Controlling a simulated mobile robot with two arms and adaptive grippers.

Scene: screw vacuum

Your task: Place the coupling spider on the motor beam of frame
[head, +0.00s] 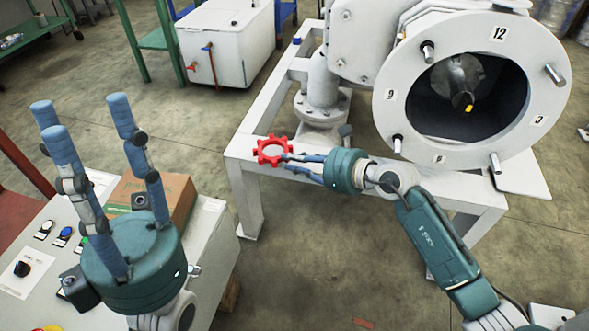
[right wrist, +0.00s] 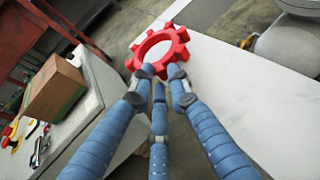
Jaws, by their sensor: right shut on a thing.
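The coupling spider (head: 271,151) is a red toothed ring. My right gripper (head: 287,157) is shut on its near edge and holds it over the left front part of the white frame's beam (head: 240,149). In the right wrist view the spider (right wrist: 158,51) sits at the fingertips (right wrist: 159,75), with the pale beam surface (right wrist: 235,85) behind and to the right. I cannot tell whether the spider touches the beam. My left gripper (head: 90,110) is raised over the control table at the left, its blue fingers spread and empty.
The white vacuum machine (head: 485,30) with a round numbered flange stands on the frame at right. A cardboard box (head: 160,195) and buttons are on the control table (head: 205,225) at left. Open floor (head: 300,265) lies between table and frame. A white tank (head: 228,45) stands behind.

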